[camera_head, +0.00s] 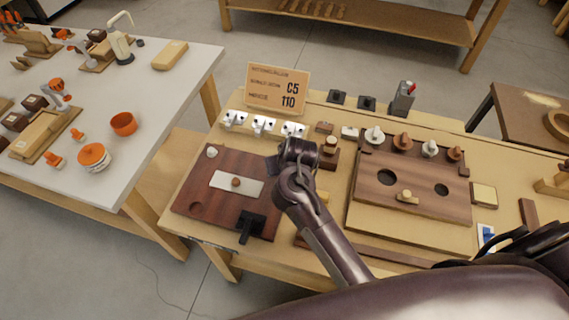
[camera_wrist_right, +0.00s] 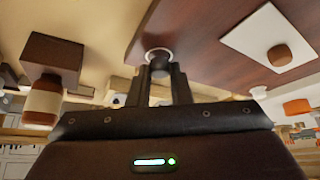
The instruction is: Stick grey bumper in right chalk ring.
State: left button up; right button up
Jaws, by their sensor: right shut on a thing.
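The reddish-brown cabinet panel (camera_head: 215,215) lies on the bench. A small pale bumper (camera_head: 211,151) sits at its upper left corner. My right gripper (camera_head: 277,163) is over the panel's upper right corner, and its arm hides that spot in the head view. In the right wrist view the gripper (camera_wrist_right: 162,75) is shut on a small grey bumper (camera_wrist_right: 158,56), mostly hidden between the fingertips. The white chalk ring (camera_wrist_right: 147,54) shows around the fingertips, close to the panel's edge. I cannot tell whether the bumper touches the panel. My left gripper is not in view.
A wooden board with holes (camera_head: 380,195) and several knobs is at right.

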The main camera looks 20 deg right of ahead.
jog(key=shift+f+b, duration=0.3)
jog(key=shift+f, duration=0.1)
jog(key=shift+s+f, duration=0.2)
jog(key=shift+f, duration=0.05)
dwell(1.8)
jog(key=shift+p, duration=0.65)
dwell(0.3)
jog(key=o, duration=0.9)
jog(key=shift+d, duration=0.1)
jog(key=shift+a+r, duration=0.1)
jog(key=shift+a, duration=0.1)
jog(key=shift+w+r, duration=0.15)
dwell(0.3)
jog(key=shift+o, duration=0.4)
